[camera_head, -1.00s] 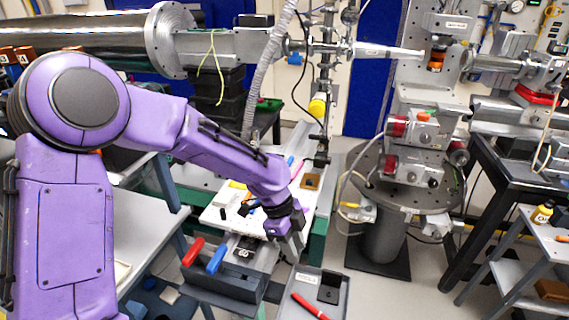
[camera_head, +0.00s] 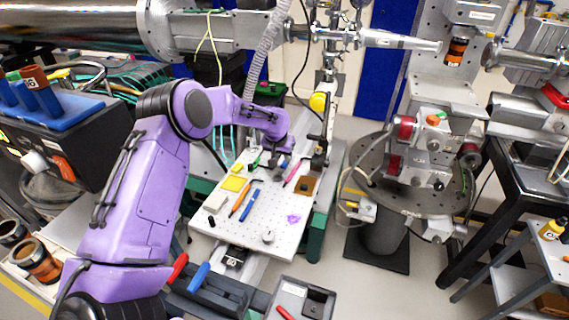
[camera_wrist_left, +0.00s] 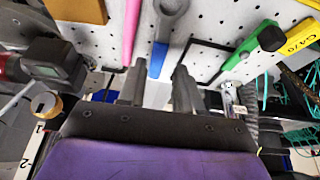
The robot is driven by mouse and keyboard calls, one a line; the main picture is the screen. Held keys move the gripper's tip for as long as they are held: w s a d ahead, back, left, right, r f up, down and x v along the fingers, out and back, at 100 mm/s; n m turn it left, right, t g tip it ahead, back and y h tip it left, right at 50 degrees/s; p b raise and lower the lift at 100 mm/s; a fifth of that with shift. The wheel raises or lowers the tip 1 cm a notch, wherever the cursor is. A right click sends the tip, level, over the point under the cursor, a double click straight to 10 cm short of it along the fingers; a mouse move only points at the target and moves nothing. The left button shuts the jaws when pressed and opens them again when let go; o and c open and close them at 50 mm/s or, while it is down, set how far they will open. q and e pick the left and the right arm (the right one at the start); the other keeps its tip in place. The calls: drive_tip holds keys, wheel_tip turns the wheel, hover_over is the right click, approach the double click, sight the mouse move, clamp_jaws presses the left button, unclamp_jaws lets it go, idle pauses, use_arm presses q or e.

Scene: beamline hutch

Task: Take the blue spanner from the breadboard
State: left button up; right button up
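A spanner (camera_wrist_left: 158,58) with a grey ring end and a blue shank lies on the white breadboard (camera_head: 215,232). My left gripper (camera_head: 278,166) is over the far part of the board, pointing down. In the left wrist view its two fingers (camera_wrist_left: 158,85) stand apart with nothing held between them. The spanner's blue part is ahead of the gap between them. In the head view I cannot make out the spanner near the gripper. My right gripper is not in view.
On the board are a pink tool (camera_wrist_left: 131,30), a green tool (camera_wrist_left: 245,48), a brown block (camera_head: 303,186), a yellow pad (camera_head: 235,184), an orange tool (camera_head: 240,202) and a slim blue tool (camera_head: 250,206). Red (camera_head: 177,270) and blue (camera_head: 199,277) handles stand in front. A post rises behind the board.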

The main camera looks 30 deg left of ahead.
sight(284, 164)
use_arm(q)
drive_tip(key=x, duration=0.3)
drive_tip(key=shift+w+p, duration=0.1)
drive_tip(key=shift+p, duration=0.25)
drive_tip(key=shift+f, duration=0.4)
drive_tip(key=shift+w, duration=0.1)
drive_tip(key=shift+c, duration=0.3)
clamp_jaws()
